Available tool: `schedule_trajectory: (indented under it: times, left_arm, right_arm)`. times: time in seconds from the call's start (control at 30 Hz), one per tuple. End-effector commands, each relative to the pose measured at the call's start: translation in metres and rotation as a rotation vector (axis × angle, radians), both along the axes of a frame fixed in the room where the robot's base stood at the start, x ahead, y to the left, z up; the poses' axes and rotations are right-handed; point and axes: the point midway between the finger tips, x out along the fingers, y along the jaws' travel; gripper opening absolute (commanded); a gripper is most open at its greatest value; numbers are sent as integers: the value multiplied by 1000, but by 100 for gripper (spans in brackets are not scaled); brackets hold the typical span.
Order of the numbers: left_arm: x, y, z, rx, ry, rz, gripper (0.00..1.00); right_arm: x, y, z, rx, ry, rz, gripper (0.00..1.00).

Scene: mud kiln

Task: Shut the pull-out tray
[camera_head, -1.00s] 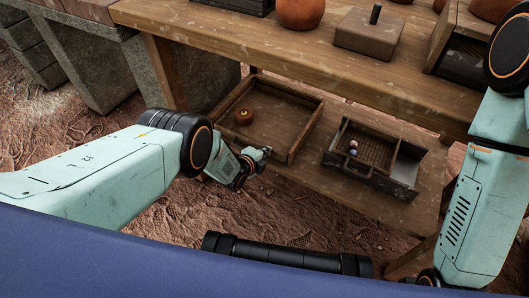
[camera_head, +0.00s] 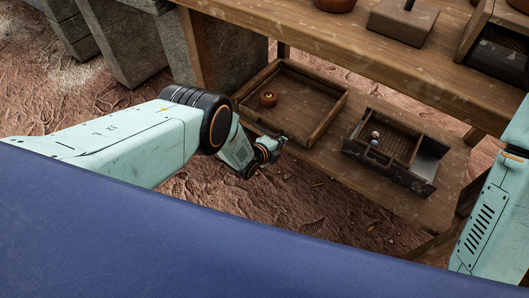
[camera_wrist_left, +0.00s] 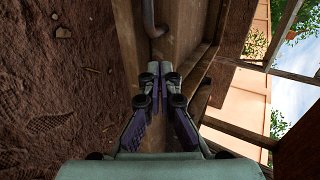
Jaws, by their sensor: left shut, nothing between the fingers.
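A dark box with a handle (camera_head: 376,158) on its front stands on the lower shelf and looks like the pull-out tray. Its inside is open from above, with small pale and reddish things (camera_head: 375,138) in it. My left gripper (camera_head: 284,141) is left of it, near the front corner of a shallow wooden tray, apart from the dark box. In the left wrist view its fingers (camera_wrist_left: 160,72) are together and empty, pointing along a wooden board. A bent metal bar (camera_wrist_left: 152,20), perhaps the handle, is ahead of them. My right gripper is out of view.
The worktop (camera_head: 400,70) overhangs the lower shelf (camera_head: 340,175). Stone blocks (camera_head: 150,45) stand at the left.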

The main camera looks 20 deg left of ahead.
Motion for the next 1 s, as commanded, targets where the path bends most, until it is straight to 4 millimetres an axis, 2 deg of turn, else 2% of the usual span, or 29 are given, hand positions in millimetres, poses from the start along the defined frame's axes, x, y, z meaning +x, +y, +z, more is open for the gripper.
schedule_trajectory:
  times: [0.6,0.8,1.0]
  left_arm:
    - [-62,25,44,1,2,0,0]
    - [-76,29,50,1,0,0,0]
    - [-79,30,50,1,0,-1,0]
  right_arm:
    - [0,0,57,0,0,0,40]
    - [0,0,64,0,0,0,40]
    - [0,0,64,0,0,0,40]
